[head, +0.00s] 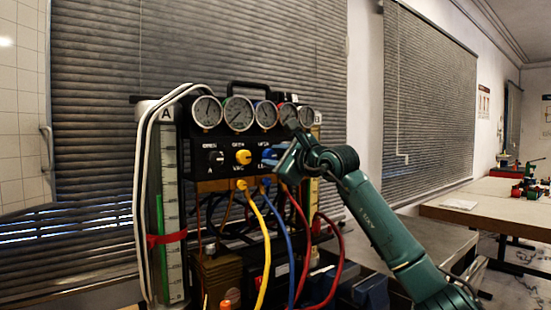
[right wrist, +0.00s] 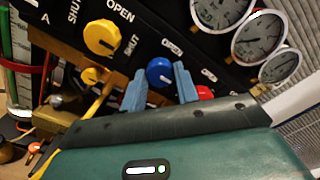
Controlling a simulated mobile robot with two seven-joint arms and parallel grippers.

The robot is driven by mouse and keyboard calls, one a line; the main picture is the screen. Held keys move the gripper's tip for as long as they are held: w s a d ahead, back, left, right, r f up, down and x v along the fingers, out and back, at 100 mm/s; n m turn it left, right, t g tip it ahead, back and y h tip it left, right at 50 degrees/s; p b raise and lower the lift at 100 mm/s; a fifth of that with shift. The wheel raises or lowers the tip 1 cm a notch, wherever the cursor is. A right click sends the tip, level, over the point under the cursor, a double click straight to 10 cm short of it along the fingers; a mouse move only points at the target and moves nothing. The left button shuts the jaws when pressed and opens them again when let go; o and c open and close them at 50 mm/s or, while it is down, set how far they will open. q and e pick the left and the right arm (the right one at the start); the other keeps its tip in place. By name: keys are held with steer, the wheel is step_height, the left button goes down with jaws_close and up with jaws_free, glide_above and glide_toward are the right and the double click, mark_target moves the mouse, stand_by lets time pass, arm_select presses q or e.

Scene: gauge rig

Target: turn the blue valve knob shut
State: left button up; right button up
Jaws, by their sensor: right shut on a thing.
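The blue valve knob (right wrist: 160,70) is on the black panel of the gauge rig, between the yellow knob (right wrist: 101,37) and the red knob (right wrist: 205,92). My right gripper (right wrist: 160,85) has its two light-blue fingers on either side of the blue knob and is shut on it. In the head view my right gripper (head: 273,157) reaches the panel from the right and hides most of the blue knob. My left gripper is not in view.
Several round gauges (head: 238,113) line the top of the rig. Yellow (head: 262,235), blue (head: 286,240) and red hoses (head: 335,270) hang below the panel. A glass column with a red strap (head: 166,238) stands at left. A table (head: 490,207) stands at far right.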

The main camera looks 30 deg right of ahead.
steer(key=shift+m, duration=0.5)
steer(key=o, duration=1)
steer(key=shift+c, duration=0.2)
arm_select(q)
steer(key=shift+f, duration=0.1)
arm_select(e)
steer(key=shift+s, duration=0.1)
steer(key=shift+s+d, duration=0.1)
steer(key=shift+s, duration=0.15)
arm_select(q)
steer(key=b, duration=0.1)
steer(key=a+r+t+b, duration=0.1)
steer(key=b, duration=0.1)
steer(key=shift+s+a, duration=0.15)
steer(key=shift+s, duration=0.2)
arm_select(e)
steer(key=s, duration=1.2)
steer(key=shift+s+d, duration=0.2)
steer(key=shift+d, duration=0.25)
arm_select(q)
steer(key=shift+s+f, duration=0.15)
